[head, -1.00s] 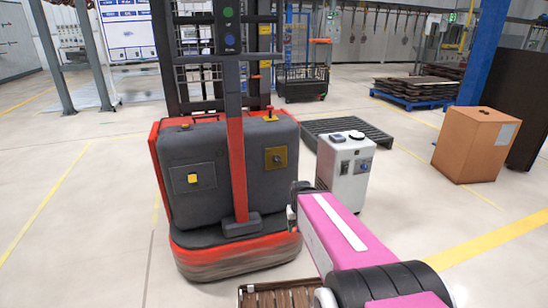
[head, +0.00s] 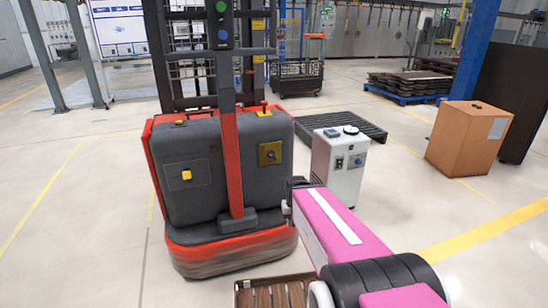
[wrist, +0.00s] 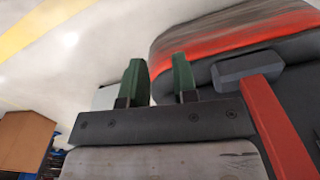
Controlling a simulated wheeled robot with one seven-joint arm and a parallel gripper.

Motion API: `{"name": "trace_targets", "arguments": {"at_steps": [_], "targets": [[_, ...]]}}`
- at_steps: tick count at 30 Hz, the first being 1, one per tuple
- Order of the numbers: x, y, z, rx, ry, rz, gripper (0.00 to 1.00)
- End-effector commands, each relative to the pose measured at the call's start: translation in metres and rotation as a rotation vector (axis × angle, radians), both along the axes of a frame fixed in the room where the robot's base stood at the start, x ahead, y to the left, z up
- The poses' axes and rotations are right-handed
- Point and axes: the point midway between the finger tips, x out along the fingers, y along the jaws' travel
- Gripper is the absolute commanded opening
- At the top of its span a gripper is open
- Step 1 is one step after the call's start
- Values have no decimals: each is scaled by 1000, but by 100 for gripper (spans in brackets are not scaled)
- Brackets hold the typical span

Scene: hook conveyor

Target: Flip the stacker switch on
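The stacker (head: 190,242) is a red and dark grey machine with a red-grey mast, left of the middle in the head view. Its grey body carries a yellow button (head: 186,175) on a dark plate at left and a brass plate with a dark knob (head: 270,154) at right. I cannot tell which of these is the switch, or its state. My gripper (wrist: 158,82) has two green fingers, apart with nothing between them. The wrist view shows the stacker's red base (wrist: 235,35), but neither control.
A white cabinet (head: 338,172) with small controls stands right of the stacker, beside a dark pallet (head: 368,131). A cardboard box (head: 466,143) stands further right. Floor at left is clear.

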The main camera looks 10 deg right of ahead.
Motion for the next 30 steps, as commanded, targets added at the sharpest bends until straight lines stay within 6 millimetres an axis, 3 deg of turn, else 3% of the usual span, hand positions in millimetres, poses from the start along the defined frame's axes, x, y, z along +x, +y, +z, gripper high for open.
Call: {"name": "trace_targets", "arguments": {"at_steps": [1, 2, 8, 14, 21, 25, 30], "targets": [[5, 0, 1, 14, -6, -4, 10], [9, -1, 2, 27, -10, -7, 1], [59, -3, 21, 211, -87, -47, 0], [128, -19, 64, 456, -234, -93, 0], [201, -57, 133, 707, -450, -139, 0], [227, -78, 167, 800, -549, -156, 0], [243, -95, 192, 863, -625, -167, 0]]}}
